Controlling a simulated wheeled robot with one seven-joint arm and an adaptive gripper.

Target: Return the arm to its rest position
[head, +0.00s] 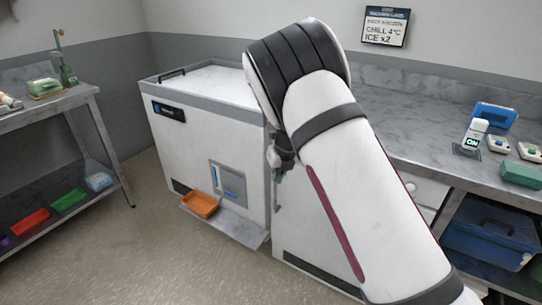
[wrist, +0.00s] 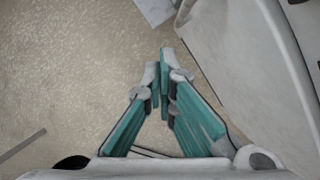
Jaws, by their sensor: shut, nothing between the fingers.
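My gripper (wrist: 160,70) is shut and empty in the wrist view, its teal and grey fingers meeting at the tips above the speckled floor (wrist: 80,60). The fingertips are too small to make out there.
A white chest unit (head: 210,85) stands behind my arm, with an orange tray (head: 200,204) on its low ledge. A marble counter (head: 410,130) runs along the right. A metal rack (head: 60,103) stands left. Open floor (head: 110,240) lies at front left.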

